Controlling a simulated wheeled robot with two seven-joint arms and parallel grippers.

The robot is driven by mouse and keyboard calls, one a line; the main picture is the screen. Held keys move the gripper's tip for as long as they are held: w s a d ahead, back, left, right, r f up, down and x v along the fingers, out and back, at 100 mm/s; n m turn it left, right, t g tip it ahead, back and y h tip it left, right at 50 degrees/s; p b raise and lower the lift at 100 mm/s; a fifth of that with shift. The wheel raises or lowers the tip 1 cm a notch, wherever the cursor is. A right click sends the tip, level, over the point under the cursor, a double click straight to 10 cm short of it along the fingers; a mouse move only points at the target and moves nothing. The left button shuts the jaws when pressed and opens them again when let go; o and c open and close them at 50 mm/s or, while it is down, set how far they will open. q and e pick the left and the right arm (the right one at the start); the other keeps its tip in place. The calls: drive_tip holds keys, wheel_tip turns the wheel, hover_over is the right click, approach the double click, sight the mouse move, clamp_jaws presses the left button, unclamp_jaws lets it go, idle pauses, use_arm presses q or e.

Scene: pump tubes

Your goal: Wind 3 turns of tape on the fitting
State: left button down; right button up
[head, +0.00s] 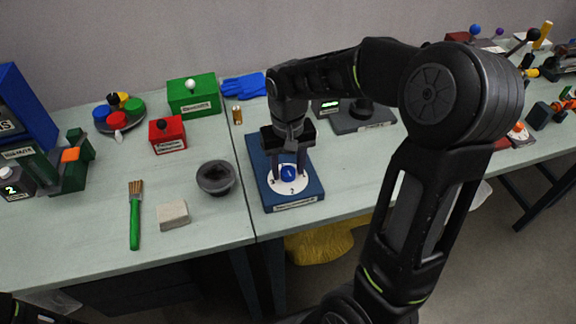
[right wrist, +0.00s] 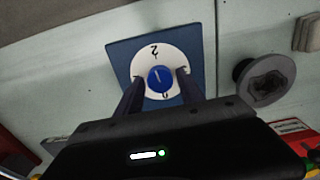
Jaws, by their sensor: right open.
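A blue plate (head: 310,196) on the table carries a white round dial (head: 289,187) with numbers. A blue knob (head: 288,172) with a white mark sits at its centre; in the right wrist view the knob (right wrist: 159,79) lies between my fingers. My right gripper (head: 288,176) points down over the dial, open, one finger on each side of the knob with a gap. The "2" is on the dial's near side in the head view. A small brass cylinder (head: 237,115), possibly the fitting, stands behind the plate to the left.
A grey bowl (head: 215,178), a beige block (head: 173,216) and a green brush (head: 135,222) lie left of the plate. Red (head: 168,136) and green (head: 194,97) boxes and blue gloves (head: 243,85) are behind. A dark scale-like device (head: 358,120) is behind right.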

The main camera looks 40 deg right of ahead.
drive_tip(key=n, duration=0.3)
drive_tip(key=shift+n, duration=0.4)
drive_tip(key=n+p, duration=0.1)
drive_tip(key=n, duration=0.2)
drive_tip(key=shift+n, duration=0.3)
drive_tip(key=shift+n, duration=1)
drive_tip(key=shift+n+p, duration=0.3)
drive_tip(key=shift+n, duration=0.6)
